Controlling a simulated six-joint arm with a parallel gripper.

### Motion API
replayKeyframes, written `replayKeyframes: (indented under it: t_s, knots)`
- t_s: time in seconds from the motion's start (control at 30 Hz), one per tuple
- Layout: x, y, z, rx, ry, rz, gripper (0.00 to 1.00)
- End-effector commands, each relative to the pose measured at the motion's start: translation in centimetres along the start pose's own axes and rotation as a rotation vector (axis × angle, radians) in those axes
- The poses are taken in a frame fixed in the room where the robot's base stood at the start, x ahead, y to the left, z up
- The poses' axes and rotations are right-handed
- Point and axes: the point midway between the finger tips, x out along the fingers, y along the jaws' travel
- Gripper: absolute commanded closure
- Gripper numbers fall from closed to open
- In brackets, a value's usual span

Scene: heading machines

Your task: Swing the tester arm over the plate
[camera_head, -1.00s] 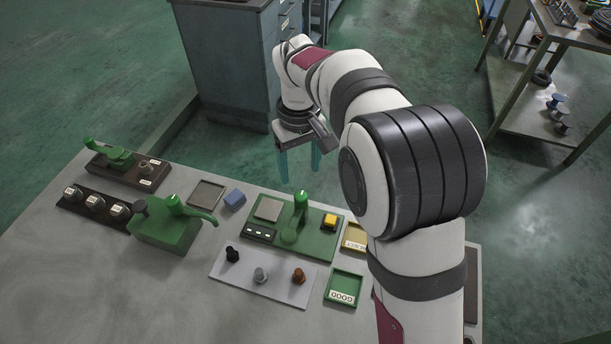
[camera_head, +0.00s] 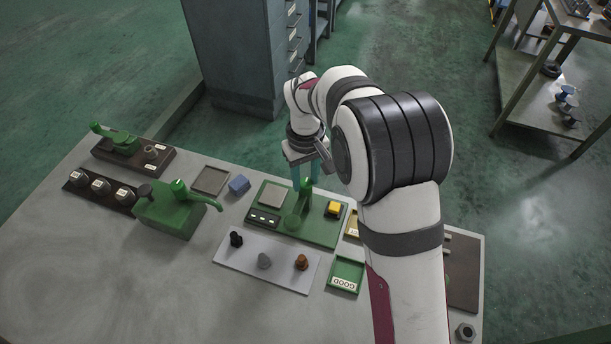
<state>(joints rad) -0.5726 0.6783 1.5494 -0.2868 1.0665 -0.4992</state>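The tester is a green base (camera_head: 325,232) on the table, with a square grey plate (camera_head: 271,198) on its left part. The green tester arm (camera_head: 297,212) stands to the right of the plate, not over it, with its rounded knob (camera_head: 307,184) at the upper end. My gripper (camera_head: 305,180) points down with two teal fingers at the knob, seen slightly apart. The fingertips are partly hidden by the knob, and I cannot tell whether they touch it.
A yellow button (camera_head: 334,208) and a green GOOD tray (camera_head: 346,273) lie to the right. A pale board (camera_head: 254,276) with three small parts lies in front. My forearm hides the table's right part.

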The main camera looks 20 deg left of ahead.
Motion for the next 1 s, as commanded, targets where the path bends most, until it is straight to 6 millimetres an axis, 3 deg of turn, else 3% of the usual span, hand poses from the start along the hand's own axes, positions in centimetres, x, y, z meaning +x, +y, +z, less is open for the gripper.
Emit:
replayKeyframes:
  t_s: [0.03, 0.1, 1.0]
  knots:
    - [-0.02, 0.02, 0.0, 0.0, 0.0, 0.0, 0.9]
    - [-0.03, 0.03, 0.0, 0.0, 0.0, 0.001, 1.0]
    - [-0.07, 0.06, 0.0, 0.0, 0.001, 0.001, 1.0]
